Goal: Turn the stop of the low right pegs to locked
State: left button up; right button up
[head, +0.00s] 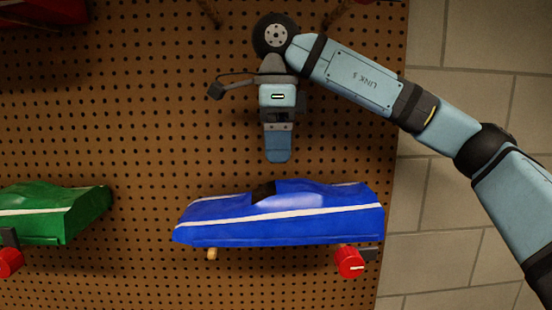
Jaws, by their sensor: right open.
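A blue car body with a white stripe (300,212) rests on the low right pegs of the pegboard. A wooden peg end (212,254) shows under its left part. The stop, a red round knob with a pale mark (349,262), sits below the car's right end, with a dark piece beside it. My right gripper (277,160) points down above the middle of the car, apart from it and up and left of the red knob. It is open, with nothing seen in it; its fingers overlap in this view. My left gripper is out of view.
A green car body (55,212) sits at the left, with another red knob (9,263) below it. Part of a red body (42,14) shows at the top left. The pegboard (150,130) ends at the right against a block wall (425,250).

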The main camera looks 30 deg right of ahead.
aim_at(348, 261)
jog(key=k+j, duration=0.2)
jog(key=j, duration=0.2)
jog(key=k+j, duration=0.45)
jog(key=j, duration=0.3)
